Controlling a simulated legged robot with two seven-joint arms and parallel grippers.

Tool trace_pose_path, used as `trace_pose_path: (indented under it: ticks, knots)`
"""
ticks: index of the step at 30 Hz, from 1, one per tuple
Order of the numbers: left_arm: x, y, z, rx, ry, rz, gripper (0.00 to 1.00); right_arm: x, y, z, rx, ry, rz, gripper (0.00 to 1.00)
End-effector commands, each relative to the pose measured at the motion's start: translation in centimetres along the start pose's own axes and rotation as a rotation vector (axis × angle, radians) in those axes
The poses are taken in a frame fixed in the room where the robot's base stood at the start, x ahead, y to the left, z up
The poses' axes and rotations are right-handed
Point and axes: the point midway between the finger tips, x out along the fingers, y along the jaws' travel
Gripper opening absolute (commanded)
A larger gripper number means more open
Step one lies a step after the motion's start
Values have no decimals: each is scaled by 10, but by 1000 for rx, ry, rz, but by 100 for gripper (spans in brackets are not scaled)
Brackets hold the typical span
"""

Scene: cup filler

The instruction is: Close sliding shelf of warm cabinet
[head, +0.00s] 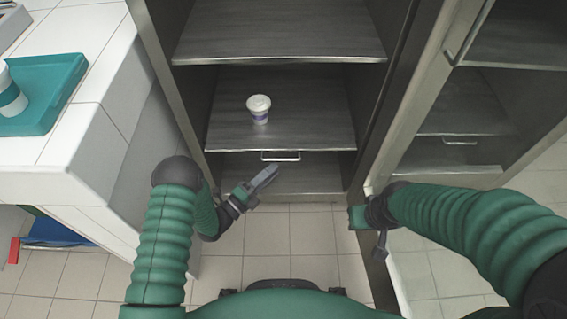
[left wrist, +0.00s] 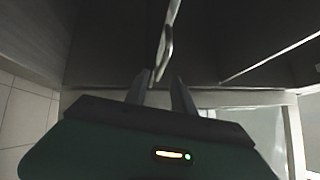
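The tall cabinet (head: 383,110) stands open in the head view. Its sliding shelf (head: 310,125) has a bar handle (head: 280,156) at its front edge and bears a white cup with a lid (head: 259,108), upright. My left gripper (head: 268,176) is just below and left of the handle. In the left wrist view the fingers (left wrist: 160,88) are apart with nothing between them, and the handle (left wrist: 168,45) shows beyond their tips. My right gripper (head: 381,245) hangs by the cabinet's right side; whether its fingers are open is unclear.
An upper shelf (head: 280,35) is empty. A glossy door panel (head: 425,170) with a handle (head: 470,32) stands at the right. A white tiled counter (head: 85,110) at the left bears a teal tray (head: 55,85) with a cup. The tiled floor (head: 290,240) before the cabinet is clear.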

Motion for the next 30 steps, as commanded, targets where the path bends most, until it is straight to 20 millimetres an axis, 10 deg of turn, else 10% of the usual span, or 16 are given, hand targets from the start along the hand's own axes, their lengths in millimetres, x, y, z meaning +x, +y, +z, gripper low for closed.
trace_pose_path:
  ticks: [9,18,25,30]
  knots:
    - [58,1,0,-1,0,-1,30,22,0,5,0,0,0,0]
    - [62,0,0,-2,-1,2,30,22,0,5,0,0,0,0]
    - [62,0,0,-2,-1,2,1,22,0,5,0,0,0,0]
    - [62,1,0,-2,-1,3,0,22,0,5,0,0,0,0]
